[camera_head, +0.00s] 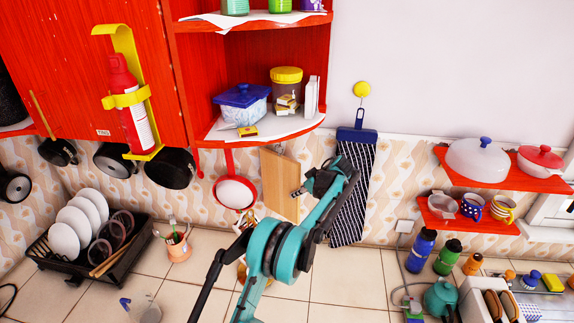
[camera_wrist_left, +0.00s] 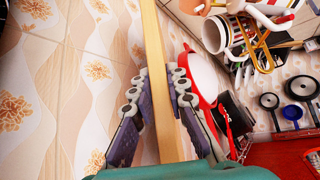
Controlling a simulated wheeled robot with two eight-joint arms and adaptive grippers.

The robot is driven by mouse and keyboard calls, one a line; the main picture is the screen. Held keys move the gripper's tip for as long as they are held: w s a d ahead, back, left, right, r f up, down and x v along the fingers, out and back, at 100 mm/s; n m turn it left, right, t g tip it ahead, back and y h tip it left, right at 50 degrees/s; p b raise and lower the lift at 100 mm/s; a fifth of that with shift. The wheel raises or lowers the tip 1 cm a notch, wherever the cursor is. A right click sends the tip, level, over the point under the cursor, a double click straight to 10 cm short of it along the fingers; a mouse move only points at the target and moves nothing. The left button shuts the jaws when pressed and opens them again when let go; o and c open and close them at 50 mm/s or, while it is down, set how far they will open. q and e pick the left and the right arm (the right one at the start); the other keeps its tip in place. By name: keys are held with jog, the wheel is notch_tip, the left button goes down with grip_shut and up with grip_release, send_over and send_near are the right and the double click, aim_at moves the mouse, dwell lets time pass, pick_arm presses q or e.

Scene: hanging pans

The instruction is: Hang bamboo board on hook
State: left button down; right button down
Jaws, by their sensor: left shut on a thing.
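The bamboo board (camera_head: 279,182) is upright against the tiled wall, its top close under the red cabinet's bottom shelf. In the left wrist view the board (camera_wrist_left: 151,40) shows edge-on as a pale strip. My left gripper (camera_head: 303,190) is shut on the board's right edge, with a finger pad on each face. The two fingers (camera_wrist_left: 165,88) also show in the wrist view, with the board between them. I cannot tell whether a hook behind or above the board bears it; the board's top meets the shelf's underside in the picture. My right gripper is not in view.
A red-rimmed white pan (camera_head: 235,193) hangs just left of the board. A striped dark cloth (camera_head: 354,190) hangs to its right. A dish rack (camera_head: 88,250) and a utensil cup (camera_head: 178,245) stand on the tiled counter. The red shelf (camera_head: 262,128) overhangs the board.

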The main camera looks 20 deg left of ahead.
pick_arm(q)
jog(key=c, duration=1.4)
grip_release()
jog(key=shift+d, duration=0.15)
jog(key=v, duration=1.2)
jog(key=s+f+m+t+h+b, duration=0.15)
jog(key=s+f+m+b, duration=0.3)
jog(key=s+b, duration=0.5)
jog(key=s+f+m+t+h+b, duration=0.1)
jog(key=s+f+m+h+b, duration=0.3)
jog(key=s+b, duration=0.55)
jog(key=s+d+f+m+b, duration=0.1)
jog(key=s+f+m+b, duration=0.1)
jog(key=s+f, duration=0.5)
jog(key=s+d+f+m+t+h+b, duration=0.1)
jog(key=s+d+f+m+b, duration=0.1)
jog(key=s+f+b, duration=0.2)
jog(key=s+d+f+m+t+h+b, duration=0.1)
jog(key=s+f+m+b, duration=0.1)
jog(key=s+f, duration=0.9)
jog(key=shift+s+d+f+h+b, duration=0.1)
jog(key=shift+d+f+h+b, duration=0.2)
jog(key=shift+b, duration=0.3)
